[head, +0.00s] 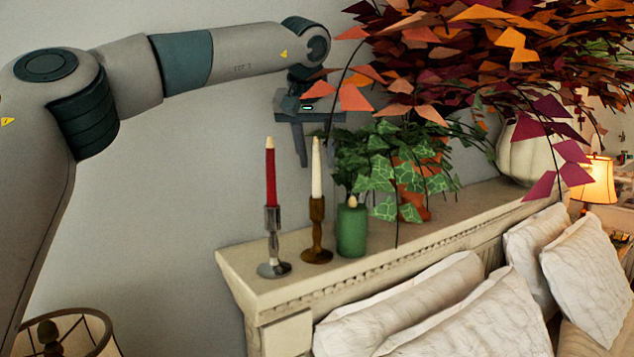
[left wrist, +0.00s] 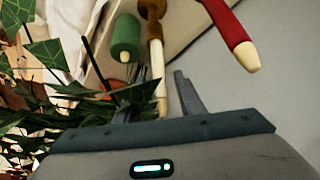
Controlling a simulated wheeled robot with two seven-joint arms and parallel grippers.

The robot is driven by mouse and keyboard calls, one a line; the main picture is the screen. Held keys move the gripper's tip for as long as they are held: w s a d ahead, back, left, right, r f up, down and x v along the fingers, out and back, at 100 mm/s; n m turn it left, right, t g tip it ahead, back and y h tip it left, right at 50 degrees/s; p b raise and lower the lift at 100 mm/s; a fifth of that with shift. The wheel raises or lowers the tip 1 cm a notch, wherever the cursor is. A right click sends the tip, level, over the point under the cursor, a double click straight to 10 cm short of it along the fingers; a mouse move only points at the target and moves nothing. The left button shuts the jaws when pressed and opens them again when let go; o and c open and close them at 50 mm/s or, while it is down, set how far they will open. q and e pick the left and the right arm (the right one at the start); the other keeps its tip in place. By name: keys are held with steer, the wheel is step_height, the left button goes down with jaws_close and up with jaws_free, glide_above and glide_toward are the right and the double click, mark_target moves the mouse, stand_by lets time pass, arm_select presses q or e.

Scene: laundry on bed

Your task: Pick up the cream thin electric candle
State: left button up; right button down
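The cream thin electric candle (head: 317,168) stands upright in a brown holder (head: 317,232) on the headboard ledge. In the left wrist view the candle (left wrist: 157,65) points toward my gripper, its tip showing between the fingers. My left gripper (head: 314,150) is above and around the height of the candle's top, with its fingers pointing down. The left wrist view shows the fingers (left wrist: 155,100) apart, with nothing held. Leaves partly cover one finger. Contact with the candle cannot be told. My right gripper is not in view.
A red candle (head: 270,175) in a silver holder (head: 273,250) stands to the left. A green candle (head: 351,230) and a leafy potted plant (head: 411,190) are close on the right. Pillows (head: 480,315) lie below the ledge (head: 285,287).

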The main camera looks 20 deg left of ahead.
arm_select(q)
jaws_close()
steer(key=shift+r, duration=0.15)
steer(key=shift+r+p, duration=0.75)
steer(key=shift+p, duration=0.15)
step_height(320, 180, up, 5)
steer(key=p, duration=0.4)
steer(key=shift+p, duration=0.3)
step_height(320, 180, up, 11)
steer(key=shift+b, duration=0.35)
steer(key=shift+r, duration=0.1)
